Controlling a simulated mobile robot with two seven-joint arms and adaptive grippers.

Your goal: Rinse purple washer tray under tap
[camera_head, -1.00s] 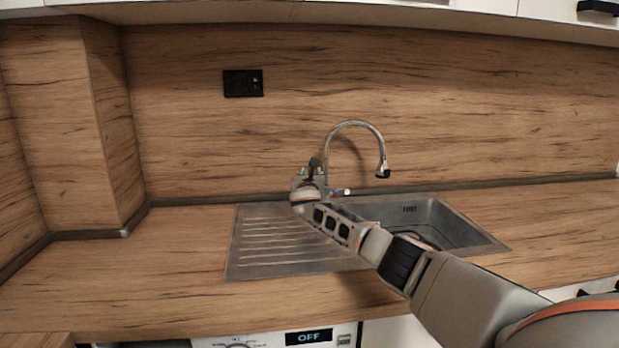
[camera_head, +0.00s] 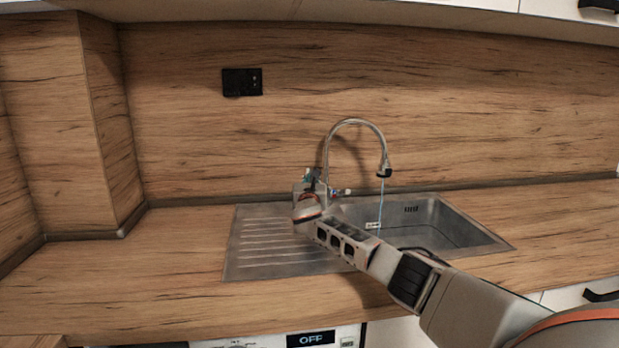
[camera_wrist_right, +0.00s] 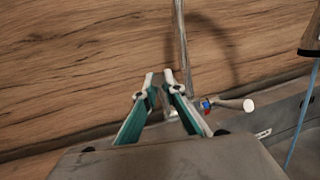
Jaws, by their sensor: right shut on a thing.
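The purple washer tray does not show in either view. The tap (camera_head: 352,124) stands behind the sink (camera_head: 430,228), and a thin stream of water (camera_head: 381,205) falls from its spout. The tap handle (camera_head: 341,192), with red and blue marks, also shows in the right wrist view (camera_wrist_right: 235,104). My right gripper (camera_head: 312,176) is left of the tap's base, over the back of the drainboard. In the right wrist view its teal fingers (camera_wrist_right: 161,78) come together with a narrow gap, beside the handle. What they hold cannot be made out. My left gripper is not in view.
The ribbed drainboard (camera_head: 262,252) is bare. A small pale piece (camera_head: 373,226) shows in the basin near the stream. My right arm crosses the sink's front. The worktop (camera_head: 120,270) at left is clear. A washing machine (camera_head: 270,341) showing OFF is below.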

